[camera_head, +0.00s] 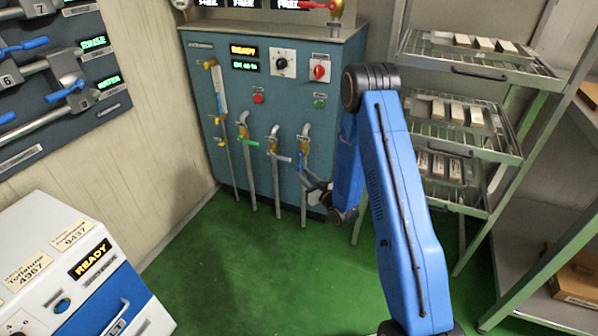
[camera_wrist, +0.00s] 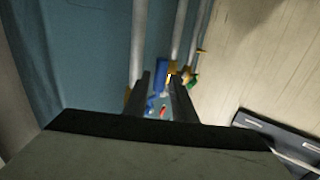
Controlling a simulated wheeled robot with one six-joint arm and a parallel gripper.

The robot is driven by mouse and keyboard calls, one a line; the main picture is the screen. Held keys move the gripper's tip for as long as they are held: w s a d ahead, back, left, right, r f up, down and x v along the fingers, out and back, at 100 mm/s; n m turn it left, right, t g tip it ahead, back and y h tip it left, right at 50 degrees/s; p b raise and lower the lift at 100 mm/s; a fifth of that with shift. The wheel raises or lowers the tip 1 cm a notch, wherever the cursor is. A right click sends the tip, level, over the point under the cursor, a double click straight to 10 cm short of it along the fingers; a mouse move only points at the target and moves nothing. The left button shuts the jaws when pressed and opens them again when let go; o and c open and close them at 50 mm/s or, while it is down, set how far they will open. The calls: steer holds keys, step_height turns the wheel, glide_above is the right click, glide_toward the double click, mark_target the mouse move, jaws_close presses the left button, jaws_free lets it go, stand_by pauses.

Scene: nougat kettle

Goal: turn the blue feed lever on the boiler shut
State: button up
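The teal boiler (camera_head: 215,90) stands against the back wall, with a row of pipes and coloured levers on its front. My gripper (camera_head: 308,175) is at the boiler's lower right front, close to this lever. In the wrist view my gripper (camera_wrist: 161,76) has its two dark fingers apart. I cannot tell whether either finger touches the lever.
A tray rack (camera_head: 470,130) stands close on the right of my arm. A white-and-blue machine (camera_head: 60,270) is at front left. The green floor (camera_head: 240,280) between is clear.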

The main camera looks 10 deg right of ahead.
mark_target(300, 172)
steer(key=shift+x, duration=2.2)
jaws_close()
